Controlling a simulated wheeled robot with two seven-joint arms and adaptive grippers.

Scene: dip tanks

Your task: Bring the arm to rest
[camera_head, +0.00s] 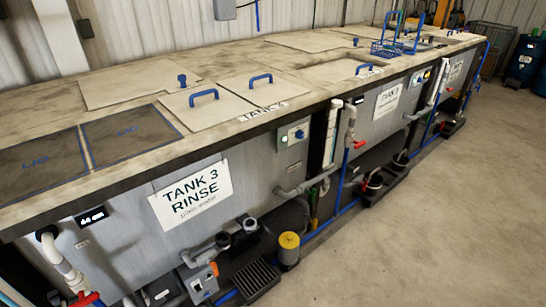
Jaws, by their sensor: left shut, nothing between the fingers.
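I see neither of my arms and neither of my grippers clearly in the head view. The long dip tank line runs from the lower left to the upper right. The tank 3 sign (191,196) reads "TANK 3 RINSE" on the grey front. Two pale lids with blue handles (204,96) lie flat on the top, beside two dark lid panels (127,133) marked in blue. A blue wire basket (392,45) stands on the top farther back.
Pipes and red valves (359,144) stick out along the tank fronts. A yellow-topped canister (289,247) and a black grate (256,279) stand on the floor below tank 3. The concrete floor (430,230) at the right is clear. Blue drums (523,60) stand at the far right.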

